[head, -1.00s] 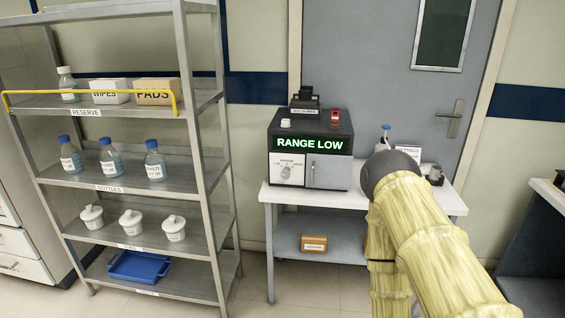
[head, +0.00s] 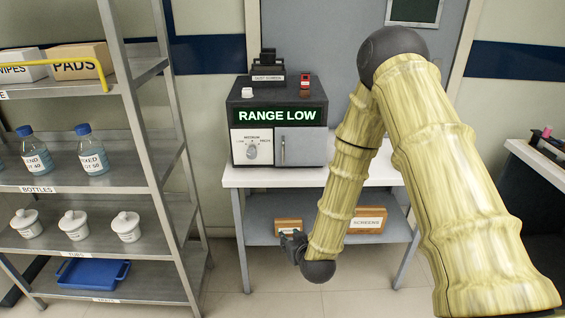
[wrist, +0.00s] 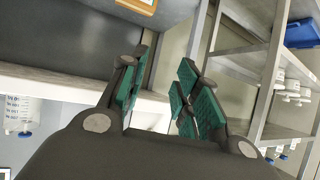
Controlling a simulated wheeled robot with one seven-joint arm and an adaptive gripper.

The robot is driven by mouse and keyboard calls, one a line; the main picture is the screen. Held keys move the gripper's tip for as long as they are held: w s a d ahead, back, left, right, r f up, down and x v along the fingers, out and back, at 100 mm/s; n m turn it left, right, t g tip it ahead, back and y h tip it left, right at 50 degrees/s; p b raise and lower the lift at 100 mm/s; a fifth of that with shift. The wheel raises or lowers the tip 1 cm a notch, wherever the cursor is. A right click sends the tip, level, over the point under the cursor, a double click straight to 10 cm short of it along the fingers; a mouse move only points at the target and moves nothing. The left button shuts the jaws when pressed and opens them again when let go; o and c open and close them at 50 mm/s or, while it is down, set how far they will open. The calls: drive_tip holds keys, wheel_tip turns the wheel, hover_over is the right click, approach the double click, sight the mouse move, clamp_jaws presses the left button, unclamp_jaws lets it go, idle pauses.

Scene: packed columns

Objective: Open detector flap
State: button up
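The detector (head: 278,115) is a dark box on the white bench, with a lit sign reading RANGE LOW. Its front has a white panel with a selector dial (head: 252,148) at left. A closed grey flap (head: 303,149) with an upright handle (head: 283,150) is at right. My gripper (head: 290,240) hangs below the bench top, in front of the lower shelf and apart from the flap. In the wrist view its green-padded fingers (wrist: 165,82) are spread with nothing between them. The detector is not recognisable in the wrist view.
The white bench (head: 235,178) has a lower shelf with a box labelled SCREENS (head: 366,220). A metal rack (head: 150,130) with bottles, tubs and a blue tray (head: 92,273) stands at left. A grey door is behind. Clear floor lies between rack and bench.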

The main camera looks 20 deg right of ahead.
sight(284, 154)
drive_tip(key=w+d+r+t+h+b, duration=0.1)
drive_tip(key=w+d+r+t, duration=0.15)
drive_tip(key=w+r, duration=0.5)
drive_tip(key=w+d+r+t+h+b, duration=0.1)
drive_tip(key=w+r+t, duration=0.35)
drive_tip(key=r, duration=0.65)
drive_tip(key=shift+m+g, duration=0.4)
drive_tip(key=shift+g, duration=0.1)
drive_tip(key=w, duration=0.7)
drive_tip(key=w+d, duration=0.1)
drive_tip(key=w, duration=0.3)
drive_tip(key=shift+f, duration=0.3)
clamp_jaws()
